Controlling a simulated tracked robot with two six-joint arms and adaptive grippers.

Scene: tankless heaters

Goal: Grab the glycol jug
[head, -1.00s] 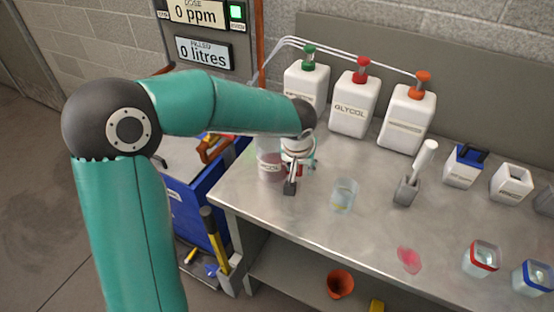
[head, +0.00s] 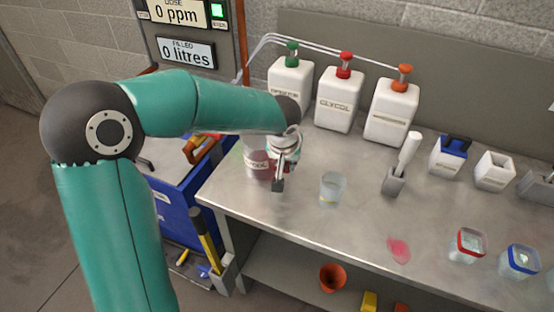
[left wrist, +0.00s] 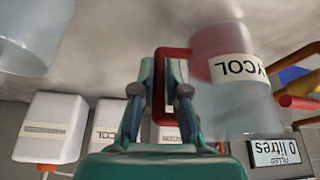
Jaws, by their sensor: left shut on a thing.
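The glycol jug (head: 256,161) is a clear jug with pinkish contents and a pale label, standing at the left end of the steel bench. The left wrist view shows it upside down, with its label (left wrist: 238,68) and red side handle (left wrist: 170,52). My left gripper (head: 280,170) comes down on the jug's right side and hides part of it. In the left wrist view my left gripper (left wrist: 160,76) is shut on the red handle, one finger on each side. My right gripper is in neither current view.
A clear beaker (head: 332,189) stands just right of the gripper. White pump bottles, one labelled glycol (head: 338,102), line the back. A grey holder with a white-handled tool (head: 394,182) and a pink spill (head: 399,250) are further right. A blue cart (head: 184,212) stands left.

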